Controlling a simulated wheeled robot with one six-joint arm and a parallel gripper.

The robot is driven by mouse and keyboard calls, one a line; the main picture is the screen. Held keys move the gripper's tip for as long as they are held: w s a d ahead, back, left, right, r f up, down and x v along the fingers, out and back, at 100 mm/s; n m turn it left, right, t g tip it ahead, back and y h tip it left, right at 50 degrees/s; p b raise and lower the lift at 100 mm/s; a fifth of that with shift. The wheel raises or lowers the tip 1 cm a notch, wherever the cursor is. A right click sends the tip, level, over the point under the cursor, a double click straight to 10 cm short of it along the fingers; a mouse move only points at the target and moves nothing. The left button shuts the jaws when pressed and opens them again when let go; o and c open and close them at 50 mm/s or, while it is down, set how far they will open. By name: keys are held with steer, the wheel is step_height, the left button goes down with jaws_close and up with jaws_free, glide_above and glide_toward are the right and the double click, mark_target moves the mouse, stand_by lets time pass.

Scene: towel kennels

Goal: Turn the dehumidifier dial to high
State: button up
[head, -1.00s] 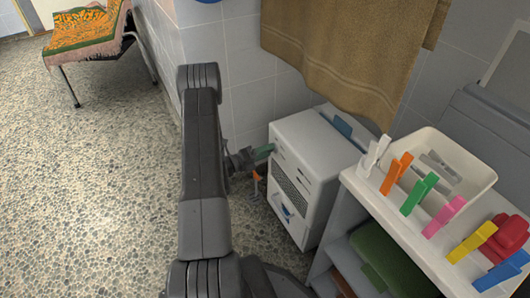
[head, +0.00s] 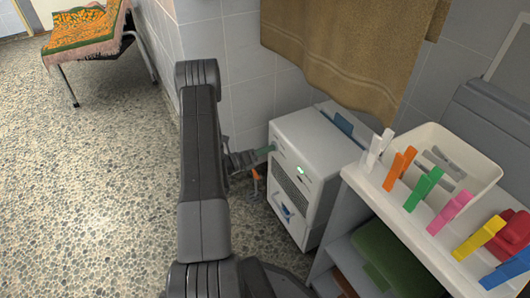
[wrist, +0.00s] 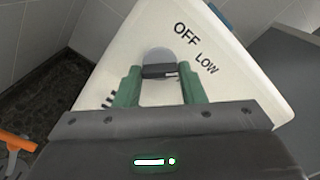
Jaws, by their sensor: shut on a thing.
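The dehumidifier (head: 322,160) is a white box standing on the floor against the tiled wall. Its dial (wrist: 157,56) is a grey disc with a dark grip bar, on the white panel. A white mark at the bar's right end points roughly toward the word LOW (wrist: 206,63); OFF (wrist: 187,34) is printed above that. My gripper (wrist: 159,80) is shut on the dial, one green finger at each side of the bar. In the head view my gripper (head: 268,151) is at the dehumidifier's left face, and the dial is hidden there. No HIGH label is readable.
A white shelf unit (head: 385,215) with a bin (head: 470,160) and coloured pegs stands close on the right. A brown towel (head: 330,50) hangs above the dehumidifier. An orange thing (head: 257,185) is below my gripper. The floor at left is open.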

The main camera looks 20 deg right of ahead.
steer(key=shift+m+b, duration=2.2)
steer(key=shift+m, duration=2.1)
steer(key=o, duration=1)
steer(key=shift+s+a+p, duration=0.2)
steer(key=shift+a+p, duration=0.45)
steer(key=shift+a, duration=1.65)
steer(key=shift+s+a+p, duration=0.15)
steer(key=shift+a+p, duration=0.45)
steer(key=shift+a, duration=1.7)
steer(key=shift+s+a+p, duration=0.2)
steer(key=shift+a+p, duration=0.45)
steer(key=shift+a, duration=1.65)
